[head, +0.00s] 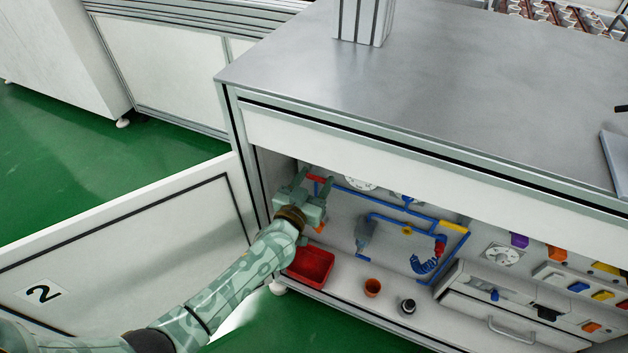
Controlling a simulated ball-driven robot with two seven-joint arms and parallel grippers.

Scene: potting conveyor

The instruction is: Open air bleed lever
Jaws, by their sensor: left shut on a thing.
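My left gripper (315,181) reaches into the open cabinet at its upper left. It is shut on a small red lever at the left end of the blue pipework (372,198); the fingers hide part of this lever. A yellow handle (453,227) sits at the right corner of the pipes, and a small yellow piece (407,231) sits on the middle pipe. I cannot tell from the picture which part is labelled as the air bleed. My right gripper is not in view.
The cabinet door (130,245) marked 2 stands open at the left. A drawer unit (490,322) stands at the right. The metal worktop (430,90) overhangs the opening.

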